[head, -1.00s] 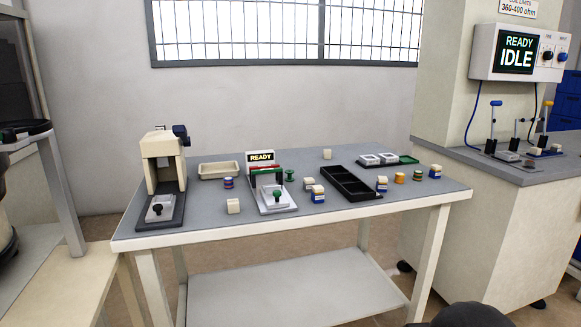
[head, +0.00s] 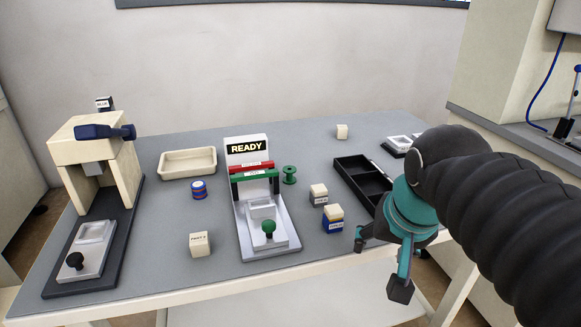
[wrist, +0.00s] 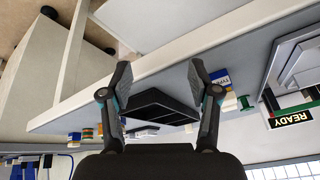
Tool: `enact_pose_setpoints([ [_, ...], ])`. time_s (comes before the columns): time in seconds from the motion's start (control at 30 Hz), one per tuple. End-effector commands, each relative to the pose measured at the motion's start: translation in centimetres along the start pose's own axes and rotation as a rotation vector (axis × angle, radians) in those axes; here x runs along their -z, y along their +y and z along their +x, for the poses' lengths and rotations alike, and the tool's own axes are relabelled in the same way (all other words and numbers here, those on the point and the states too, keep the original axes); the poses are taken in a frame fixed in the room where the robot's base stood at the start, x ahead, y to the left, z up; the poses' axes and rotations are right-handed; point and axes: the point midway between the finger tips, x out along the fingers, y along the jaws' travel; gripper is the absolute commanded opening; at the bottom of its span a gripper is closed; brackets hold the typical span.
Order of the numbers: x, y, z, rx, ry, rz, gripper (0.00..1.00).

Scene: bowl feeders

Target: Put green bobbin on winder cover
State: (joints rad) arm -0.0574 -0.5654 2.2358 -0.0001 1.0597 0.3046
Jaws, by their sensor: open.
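The green bobbin (head: 289,174) stands on the grey table, just right of the machine with the READY sign (head: 245,148). That machine has a red bar, a green bar (head: 254,177) and a silver slide plate with a green knob (head: 268,228). I cannot tell which part is the winder cover. My gripper (head: 380,265) is open and empty at the table's front edge, to the right of and nearer than the bobbin. In the wrist view my gripper (wrist: 160,75) has its fingers spread, and the green bobbin (wrist: 245,102) shows beyond the right finger.
A black divided tray (head: 352,172) lies near my arm. Labelled blocks (head: 319,194) and (head: 333,219) stand between the machine and my gripper. A cream tray (head: 188,163), a blue-and-red spool (head: 199,189), a cream block (head: 200,244) and a press (head: 95,160) are to the left.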

Motion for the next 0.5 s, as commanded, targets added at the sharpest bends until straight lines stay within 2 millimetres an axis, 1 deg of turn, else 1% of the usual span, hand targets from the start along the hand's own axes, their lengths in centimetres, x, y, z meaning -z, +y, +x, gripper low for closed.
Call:
enact_pose_setpoints([
  [0.03,1.8,-1.1,-0.7,0.0,-0.02,0.051,0.61],
  [0.17,5.9,-3.8,-2.4,-0.013,-0.076,0.218,0.61],
  [0.3,10.2,-7.0,-3.7,-0.045,-0.134,0.409,0.61],
  [0.4,13.0,-9.5,-4.3,-0.078,-0.172,0.549,0.61],
  [0.47,14.5,-11.0,-4.5,-0.102,-0.193,0.633,0.61],
  [0.5,15.5,-12.1,-4.5,-0.119,-0.205,0.687,0.61],
])
